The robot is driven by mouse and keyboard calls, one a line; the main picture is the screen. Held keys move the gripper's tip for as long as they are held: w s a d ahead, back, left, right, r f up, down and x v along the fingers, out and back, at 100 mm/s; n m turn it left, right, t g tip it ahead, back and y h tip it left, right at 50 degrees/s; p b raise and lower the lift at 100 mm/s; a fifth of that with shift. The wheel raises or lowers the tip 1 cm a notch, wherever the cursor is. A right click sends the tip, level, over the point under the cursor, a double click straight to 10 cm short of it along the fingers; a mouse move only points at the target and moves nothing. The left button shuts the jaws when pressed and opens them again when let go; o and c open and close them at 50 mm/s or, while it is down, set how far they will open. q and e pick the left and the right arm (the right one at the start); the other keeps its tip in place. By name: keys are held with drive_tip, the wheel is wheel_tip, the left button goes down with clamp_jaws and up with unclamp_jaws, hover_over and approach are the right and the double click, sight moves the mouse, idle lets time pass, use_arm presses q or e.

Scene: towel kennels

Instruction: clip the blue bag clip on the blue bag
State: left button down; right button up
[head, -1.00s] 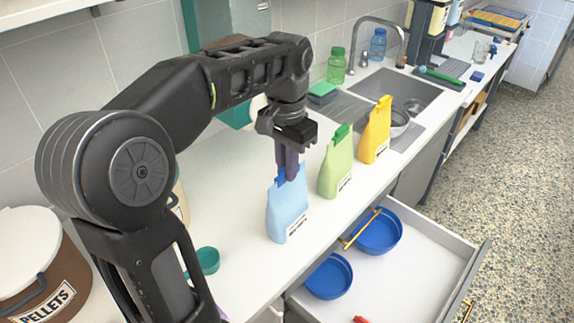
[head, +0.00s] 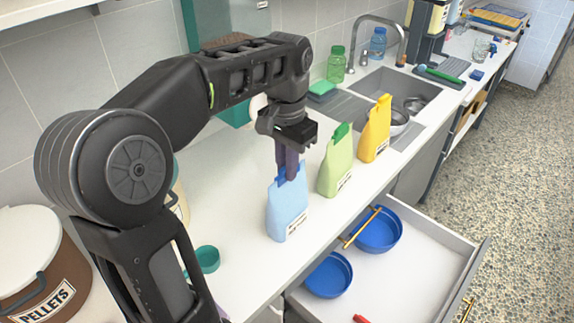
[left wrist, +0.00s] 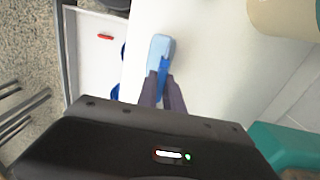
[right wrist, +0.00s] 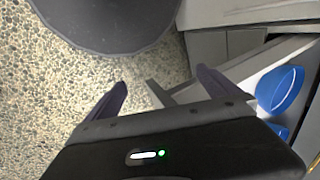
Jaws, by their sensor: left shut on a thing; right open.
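The light blue bag (head: 287,212) stands upright on the white counter, nearest in the row of bags. It also shows from above in the left wrist view (left wrist: 161,46). The darker blue bag clip (left wrist: 162,68) is at the bag's top edge, between my left fingertips. My left gripper (head: 287,172) points down over the bag and is shut on the clip. The fingers hide much of the clip, so I cannot tell whether it grips the bag. My right gripper (right wrist: 162,82) is open and empty, above the floor beside the drawer; it is not in the head view.
A green bag (head: 337,165) with a green clip and a yellow bag (head: 376,132) stand farther along the counter. An open drawer (head: 420,275) below holds blue bowls (head: 378,232). A teal cup (head: 207,260) and a pellets bin (head: 45,275) stand nearer. The sink lies beyond.

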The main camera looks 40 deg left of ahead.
use_arm(q)
drive_tip(key=c, duration=0.9)
unclamp_jaws()
drive_tip(key=shift+r, duration=0.1)
drive_tip(key=shift+r+p, duration=2.2)
drive_tip(key=shift+r, duration=0.25)
